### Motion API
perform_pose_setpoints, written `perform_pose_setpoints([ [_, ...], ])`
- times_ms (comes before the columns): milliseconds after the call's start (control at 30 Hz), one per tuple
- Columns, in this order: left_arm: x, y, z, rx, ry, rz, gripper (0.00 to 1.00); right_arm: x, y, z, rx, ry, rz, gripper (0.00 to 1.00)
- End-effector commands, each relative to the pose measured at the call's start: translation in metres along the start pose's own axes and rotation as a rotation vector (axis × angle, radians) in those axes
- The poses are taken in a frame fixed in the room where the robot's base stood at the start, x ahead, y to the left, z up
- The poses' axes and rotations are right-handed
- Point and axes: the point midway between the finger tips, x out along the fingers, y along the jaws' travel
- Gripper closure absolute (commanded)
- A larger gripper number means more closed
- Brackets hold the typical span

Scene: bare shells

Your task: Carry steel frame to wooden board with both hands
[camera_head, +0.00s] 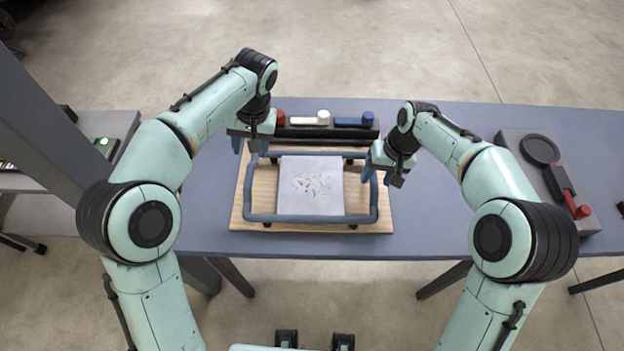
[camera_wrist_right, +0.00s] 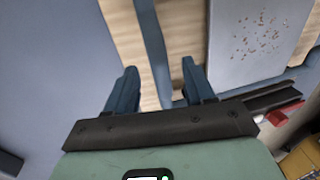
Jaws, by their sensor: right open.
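The steel frame (camera_head: 307,218), a blue-grey rounded tube loop on small black feet, lies on the wooden board (camera_head: 385,219). The board is pale and shows as a margin around the frame. My right gripper (camera_head: 376,175) is open at the frame's right side bar. In the right wrist view its two blue fingers (camera_wrist_right: 158,88) stand apart with the frame's bar (camera_wrist_right: 152,45) running between them. My left gripper (camera_head: 249,147) is at the frame's far left corner, its fingers apart; its contact with the bar is hard to see.
A grey speckled plate (camera_head: 311,185) lies inside the frame. A dark rack with red, white and blue pieces (camera_head: 325,132) stands behind the board. A grey device with a red-ended lever (camera_head: 548,180) is at the right. The blue table (camera_head: 440,215) is clear between.

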Motion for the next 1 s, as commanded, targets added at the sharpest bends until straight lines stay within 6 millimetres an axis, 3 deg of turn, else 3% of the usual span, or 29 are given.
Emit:
perform_pose_setpoints([
  [200, 0.000, 0.000, 0.000, 0.000, 0.000, 0.000, 0.47, -0.050, 0.000, -0.001, 0.001, 0.005, -0.001, 0.47],
  [400, 0.000, 0.000, 0.000, 0.000, 0.000, 0.000, 0.47, -0.079, 0.000, 0.000, 0.000, 0.001, -0.001, 0.47],
  [600, 0.000, 0.000, 0.000, 0.000, 0.000, 0.000, 0.47, -0.088, 0.000, 0.000, 0.000, 0.000, -0.001, 0.47],
  [1000, 0.000, 0.000, 0.000, 0.000, 0.000, 0.000, 0.47, -0.088, 0.000, 0.000, 0.000, 0.000, -0.001, 0.47],
])
